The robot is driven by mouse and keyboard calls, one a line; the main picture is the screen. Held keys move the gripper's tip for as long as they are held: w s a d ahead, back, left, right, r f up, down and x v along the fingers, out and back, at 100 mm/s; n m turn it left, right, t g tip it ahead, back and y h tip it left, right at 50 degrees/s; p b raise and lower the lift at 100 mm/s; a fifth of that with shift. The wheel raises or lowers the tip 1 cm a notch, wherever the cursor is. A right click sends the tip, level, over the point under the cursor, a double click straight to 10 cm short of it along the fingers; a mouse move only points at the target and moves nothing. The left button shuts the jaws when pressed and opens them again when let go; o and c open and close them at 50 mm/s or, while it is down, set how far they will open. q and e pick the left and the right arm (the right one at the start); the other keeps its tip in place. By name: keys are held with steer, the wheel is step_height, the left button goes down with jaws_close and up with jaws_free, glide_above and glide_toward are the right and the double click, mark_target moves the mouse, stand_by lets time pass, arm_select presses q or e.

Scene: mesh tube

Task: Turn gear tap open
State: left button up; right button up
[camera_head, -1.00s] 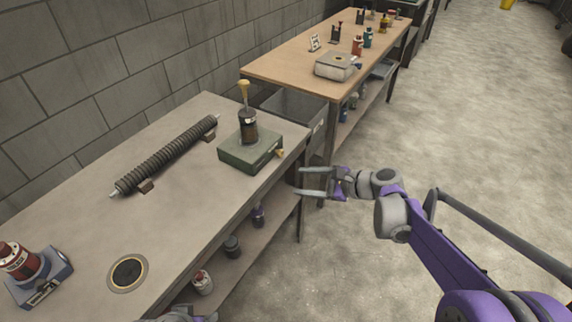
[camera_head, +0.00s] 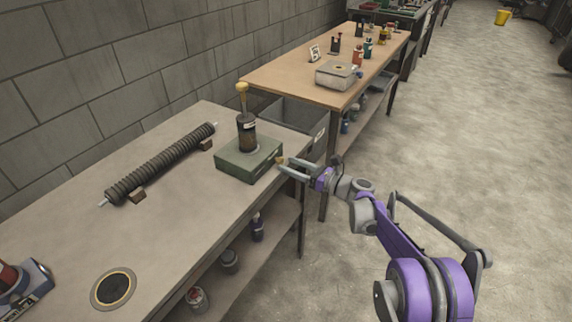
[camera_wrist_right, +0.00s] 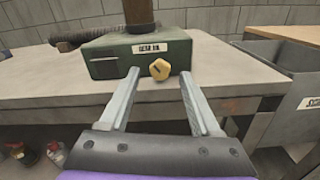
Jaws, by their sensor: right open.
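The gear tap is a small yellow knob (camera_wrist_right: 159,69) on the front face of a green box (camera_head: 232,160). It also shows in the head view (camera_head: 281,160), partly covered by the gripper. The box carries a dark cylinder (camera_head: 247,133) with a yellow-topped lever. In the right wrist view the box has a label to the left of the knob. My right gripper (camera_head: 282,168) is open. Its fingers (camera_wrist_right: 160,88) point at the box front, with the knob beyond and between the tips; whether they touch it I cannot tell. My left gripper is out of view.
A ribbed dark roller (camera_head: 160,166) lies on the bench (camera_head: 60,235) near the wall. A round inset (camera_head: 113,289) and a red-topped device (camera_head: 20,285) are at the front left. A grey bin (camera_head: 290,113) stands behind the box. Floor to the right is clear.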

mark_target(279, 160)
steer(key=shift+x, duration=1.15)
jaws_close()
